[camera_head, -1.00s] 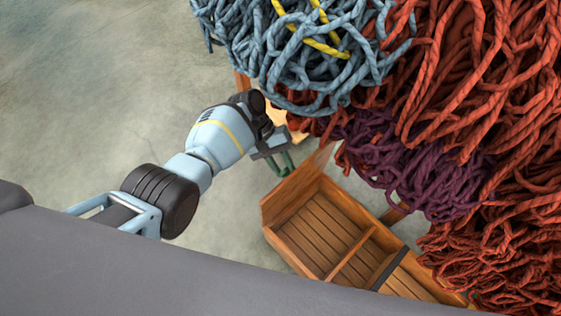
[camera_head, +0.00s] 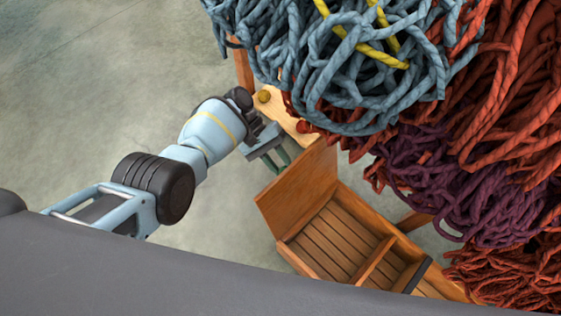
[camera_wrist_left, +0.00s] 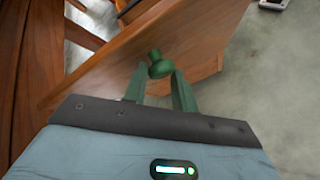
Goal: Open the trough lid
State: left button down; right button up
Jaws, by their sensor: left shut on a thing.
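The wooden trough (camera_head: 345,235) stands low on the floor, with its slatted inside in view. Its lid (camera_head: 298,190) is a wooden panel standing raised at the trough's left end. My left gripper (camera_head: 282,160) is at the lid's upper edge. In the left wrist view my left gripper (camera_wrist_left: 160,82) is shut on a green knob (camera_wrist_left: 159,66) on the lid (camera_wrist_left: 150,45). In the head view the knob is hidden. My right gripper is not in view.
Blue-grey wool with yellow strands (camera_head: 360,60), purple wool (camera_head: 450,185) and rust-red wool (camera_head: 520,110) hang over the trough's far side. A wooden shelf (camera_head: 285,113) with a yellowish knob (camera_head: 264,96) is behind the gripper. Bare floor (camera_head: 90,100) lies to the left.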

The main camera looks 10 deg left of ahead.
pick_arm(q)
jog(key=shift+s+f, duration=0.5)
jog(key=shift+s, duration=0.2)
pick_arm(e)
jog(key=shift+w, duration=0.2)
pick_arm(q)
jog(key=c, duration=1.1)
grip_release()
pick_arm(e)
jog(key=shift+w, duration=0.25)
pick_arm(q)
jog(key=shift+w, duration=0.1)
jog(key=v, duration=0.8)
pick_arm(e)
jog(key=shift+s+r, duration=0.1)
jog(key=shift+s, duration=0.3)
pick_arm(q)
jog(key=shift+w+r, duration=0.1)
jog(key=shift+w, duration=0.05)
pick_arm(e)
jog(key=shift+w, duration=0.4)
